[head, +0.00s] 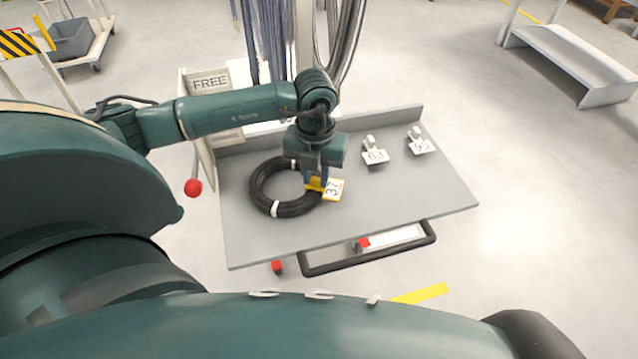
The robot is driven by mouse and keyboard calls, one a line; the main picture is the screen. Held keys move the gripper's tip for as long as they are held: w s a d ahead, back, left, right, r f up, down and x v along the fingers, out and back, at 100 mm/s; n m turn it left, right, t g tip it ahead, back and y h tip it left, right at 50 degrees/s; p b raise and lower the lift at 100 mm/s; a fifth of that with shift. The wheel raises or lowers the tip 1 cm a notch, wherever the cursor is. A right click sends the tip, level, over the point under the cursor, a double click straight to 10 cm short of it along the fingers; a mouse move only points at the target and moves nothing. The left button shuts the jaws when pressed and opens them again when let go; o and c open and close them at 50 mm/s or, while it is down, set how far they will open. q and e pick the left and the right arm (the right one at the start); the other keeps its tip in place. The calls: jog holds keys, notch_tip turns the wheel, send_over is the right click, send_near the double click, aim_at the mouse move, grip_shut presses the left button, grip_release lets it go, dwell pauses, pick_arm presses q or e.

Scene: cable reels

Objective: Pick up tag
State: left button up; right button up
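A yellow-edged tag with a white face reading 37 (334,189) is at the right side of a black cable coil (262,190) on the grey table. My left gripper (317,182) points down over the coil's right edge, right at the tag's left end. Its fingers partly hide the tag and the coil, and I cannot tell whether they are closed on the tag. Two white tags with numbers, one in the middle (375,157) and one farther right (421,147), stand toward the back of the table. My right gripper is not in view.
The grey table (420,196) has a raised back edge and a black front handle (370,257). A FREE sign (209,83) and hanging cables (268,40) stand behind it. A red knob (193,187) is at its left. The table's front right is clear.

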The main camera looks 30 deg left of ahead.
aim_at(316, 178)
pick_arm(q)
jog(key=c, duration=0.4)
jog(key=shift+c, duration=0.2)
jog(key=shift+r, duration=0.15)
notch_tip(316, 178, up, 10)
jog(key=shift+b, duration=0.3)
jog(key=shift+o, duration=1.4)
jog(key=shift+c, duration=1.4)
jog(key=shift+r+p, duration=1.05)
jog(key=shift+r, duration=0.35)
